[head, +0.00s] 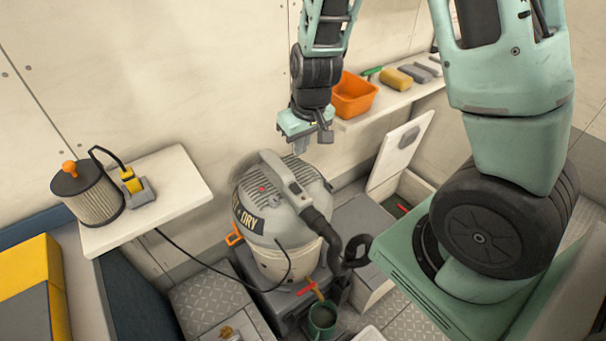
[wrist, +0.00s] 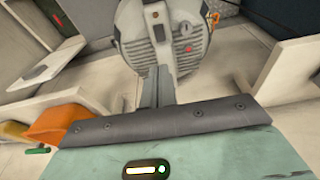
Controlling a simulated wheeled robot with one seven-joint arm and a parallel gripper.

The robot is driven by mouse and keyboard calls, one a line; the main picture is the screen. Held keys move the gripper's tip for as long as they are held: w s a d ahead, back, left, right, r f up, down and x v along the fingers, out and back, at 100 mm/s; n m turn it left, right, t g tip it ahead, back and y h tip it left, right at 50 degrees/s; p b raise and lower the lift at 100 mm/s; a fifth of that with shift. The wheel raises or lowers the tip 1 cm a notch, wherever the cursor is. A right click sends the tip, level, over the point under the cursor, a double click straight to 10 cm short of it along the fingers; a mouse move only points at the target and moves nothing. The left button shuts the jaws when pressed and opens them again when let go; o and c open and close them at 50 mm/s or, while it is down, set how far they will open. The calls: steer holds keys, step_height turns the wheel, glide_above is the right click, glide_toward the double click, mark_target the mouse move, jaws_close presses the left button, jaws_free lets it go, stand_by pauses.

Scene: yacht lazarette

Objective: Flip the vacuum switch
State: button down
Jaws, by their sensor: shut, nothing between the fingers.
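The vacuum (head: 277,232) is a grey wet-dry drum with "DRY" lettering, standing on a dark base in the head view. A light grey handle (head: 285,180) runs over its lid, with a small dark switch-like part (head: 295,187) on it. A red button or light (head: 262,189) sits on the lid beside the handle. The wrist view shows the lid (wrist: 190,70), the handle (wrist: 157,32) and the red spot (wrist: 188,49). My gripper (head: 301,149) is shut and empty, pointing down above the lid's far side, apart from the vacuum. Its fingers (wrist: 158,88) overlap the lid's edge in the wrist view.
A left shelf (head: 185,195) holds a filter (head: 90,195) and a yellow plug (head: 131,181) with a black cord. A back shelf (head: 395,97) holds an orange bin (head: 353,95). A black hose (head: 325,231) curves off the vacuum's right side. A green mug (head: 322,317) stands in front.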

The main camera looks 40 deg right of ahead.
mark_target(294, 185)
steer(key=shift+f, duration=0.15)
steer(key=p+x, duration=0.1)
steer(key=x, duration=1.2)
steer(key=shift+w+f, duration=0.1)
steer(key=shift+f, duration=0.2)
steer(key=shift+f, duration=0.15)
steer(key=shift+w+a+f, duration=0.1)
steer(key=shift+w+f, duration=0.1)
steer(key=shift+f, duration=0.2)
steer(key=shift+s+r, duration=0.1)
steer(key=shift+r, duration=0.15)
steer(key=shift+s, duration=0.1)
